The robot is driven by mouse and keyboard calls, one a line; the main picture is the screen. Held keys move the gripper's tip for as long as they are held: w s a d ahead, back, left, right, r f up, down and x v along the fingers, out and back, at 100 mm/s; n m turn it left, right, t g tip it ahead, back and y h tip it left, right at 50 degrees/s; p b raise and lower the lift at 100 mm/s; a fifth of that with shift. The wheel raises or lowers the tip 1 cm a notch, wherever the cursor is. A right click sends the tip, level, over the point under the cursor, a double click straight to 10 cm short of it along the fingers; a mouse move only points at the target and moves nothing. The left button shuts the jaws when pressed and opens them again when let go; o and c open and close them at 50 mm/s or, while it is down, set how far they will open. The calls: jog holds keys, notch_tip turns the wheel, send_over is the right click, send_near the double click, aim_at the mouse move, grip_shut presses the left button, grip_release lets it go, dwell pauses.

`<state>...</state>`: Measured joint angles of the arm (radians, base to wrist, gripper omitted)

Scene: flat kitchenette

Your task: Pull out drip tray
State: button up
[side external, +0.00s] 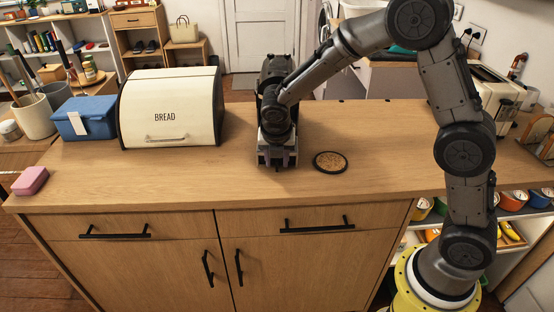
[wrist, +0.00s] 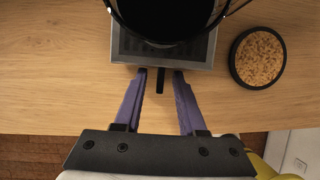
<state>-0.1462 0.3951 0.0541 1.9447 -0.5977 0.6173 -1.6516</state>
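In the wrist view the drip tray (wrist: 124,48) is a dark, silver-edged tray at the base of a black machine (wrist: 165,18). A short black handle (wrist: 160,84) sticks out from its front edge. My gripper (wrist: 160,74) is open, with its two purple fingers on either side of the handle. A gap shows between the handle and each finger, and the fingertips are near the tray's front edge. In the side external view my gripper (side external: 277,162) is low over the counter in front of the black machine (side external: 272,68). My wrist hides most of the tray there.
A round cork coaster (side external: 330,161) with a black rim lies just right of my gripper. A cream bread box (side external: 172,110) stands to the left, with a blue box (side external: 84,120) and a pink sponge (side external: 30,180) farther left. The counter (side external: 220,185) is bare towards its front edge.

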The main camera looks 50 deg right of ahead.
grip_shut()
dwell(1.4)
